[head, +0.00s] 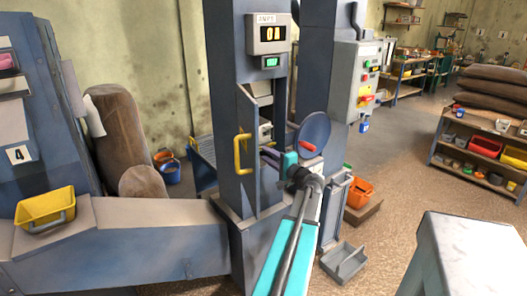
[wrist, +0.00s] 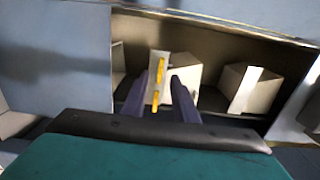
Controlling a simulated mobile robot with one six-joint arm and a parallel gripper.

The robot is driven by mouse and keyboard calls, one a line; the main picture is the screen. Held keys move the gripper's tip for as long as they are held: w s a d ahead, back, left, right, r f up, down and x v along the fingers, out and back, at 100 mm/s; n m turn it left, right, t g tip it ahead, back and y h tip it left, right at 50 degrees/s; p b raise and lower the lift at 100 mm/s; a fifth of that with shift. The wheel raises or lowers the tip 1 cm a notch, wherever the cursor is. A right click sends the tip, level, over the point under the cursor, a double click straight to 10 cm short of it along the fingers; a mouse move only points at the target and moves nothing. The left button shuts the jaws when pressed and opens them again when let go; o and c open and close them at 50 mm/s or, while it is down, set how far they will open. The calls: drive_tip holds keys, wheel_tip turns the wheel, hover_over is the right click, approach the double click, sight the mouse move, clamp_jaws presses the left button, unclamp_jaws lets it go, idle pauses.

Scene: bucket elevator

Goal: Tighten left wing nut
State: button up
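The left yellow bar (wrist: 157,84), which appears to be the left wing nut, stands nearly upright between my fingers. My gripper (wrist: 166,88) is open, with a dark finger on each side of the left bar and gaps visible. In the head view my gripper (head: 271,155) reaches into the column's opening; its fingertips and both bars cannot be made out there.
An open door with a yellow handle (head: 242,153) stands left of my gripper. A round blue cover (head: 314,130) is close on its right. A control panel (head: 357,82) with buttons is farther right. A yellow bin (head: 45,207) sits at the left.

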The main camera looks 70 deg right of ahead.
drive_tip(key=shift+x, duration=1.85)
